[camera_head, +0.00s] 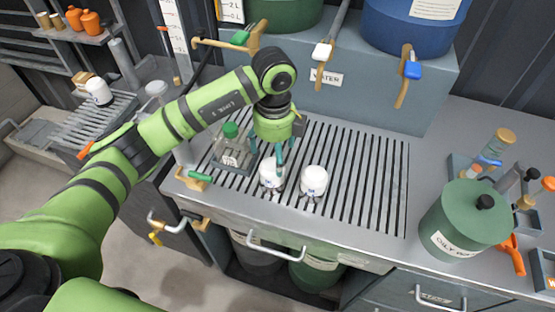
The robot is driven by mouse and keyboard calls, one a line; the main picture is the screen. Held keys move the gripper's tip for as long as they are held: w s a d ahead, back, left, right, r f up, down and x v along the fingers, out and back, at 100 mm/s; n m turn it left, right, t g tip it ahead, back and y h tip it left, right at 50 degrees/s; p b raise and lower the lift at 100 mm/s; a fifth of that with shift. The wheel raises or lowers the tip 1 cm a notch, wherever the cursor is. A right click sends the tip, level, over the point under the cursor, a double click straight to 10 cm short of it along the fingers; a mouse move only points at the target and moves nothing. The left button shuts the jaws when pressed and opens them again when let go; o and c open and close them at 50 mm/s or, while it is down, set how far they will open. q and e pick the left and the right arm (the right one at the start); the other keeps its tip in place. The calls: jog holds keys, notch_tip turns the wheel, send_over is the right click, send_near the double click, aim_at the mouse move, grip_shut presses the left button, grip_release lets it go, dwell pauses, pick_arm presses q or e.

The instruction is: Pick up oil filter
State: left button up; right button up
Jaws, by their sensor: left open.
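Two white oil filters stand upright on the slotted metal worktop, a left one (270,176) and a right one (314,181). A third similar white filter (99,92) stands on the rack at the upper left. My left gripper (268,155) points down over the left filter on the worktop. Its fingers are apart, and one overlaps the filter's top in the picture. I cannot tell whether it touches. My right gripper is not in view.
A clear container with a green cap (231,132) stands close left of my gripper. A green canister (463,222) and small bottles stand at the right. Taps (323,51) overhang the back. The slotted top (372,170) right of the filters is clear.

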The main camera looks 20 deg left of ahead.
aim_at(271, 166)
pick_arm(q)
jog(key=f+p, duration=0.1)
jog(key=s+f, duration=0.1)
jog(key=f+p, duration=0.1)
jog(key=shift+s+a+f+p, duration=0.15)
jog(key=shift+s+f+p, duration=0.2)
notch_tip(271, 166, down, 2)
jog(key=shift+w+f, duration=0.1)
jog(key=shift+w, duration=0.05)
jog(key=shift+w+f, duration=0.1)
jog(key=shift+f, duration=0.1)
jog(key=c, duration=1.6)
jog(key=shift+o, duration=0.2)
jog(key=shift+r, duration=0.15)
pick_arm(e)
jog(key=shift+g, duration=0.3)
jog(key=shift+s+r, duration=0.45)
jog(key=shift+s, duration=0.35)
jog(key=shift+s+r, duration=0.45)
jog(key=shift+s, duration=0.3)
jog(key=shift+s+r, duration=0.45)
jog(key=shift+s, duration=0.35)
